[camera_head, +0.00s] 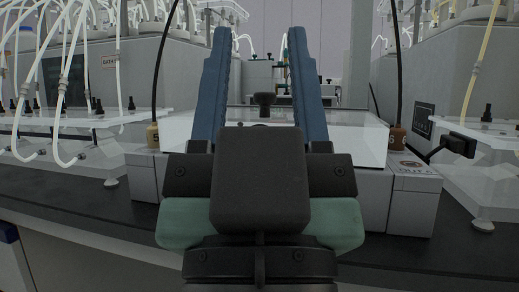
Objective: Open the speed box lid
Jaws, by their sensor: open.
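The speed box lid (352,140) is a clear, see-through cover on a low white box (410,197) on the bench. A dark round knob (264,99) shows at the middle of the lid, between my gripper's fingers. My gripper (260,40) is open and empty, with two blue fingers pointing forward, one on each side of the knob in the picture. I cannot tell how far the fingertips are from the knob or whether anything touches. My gripper's body hides the front middle of the box. The lid appears closed.
Clear-covered racks with white tubes (70,100) stand close on the left. A grey reactor unit with a dark panel (424,119) stands on the right. Black cables (395,70) rise at both sides of the box. The dark bench front (100,222) is clear at lower left.

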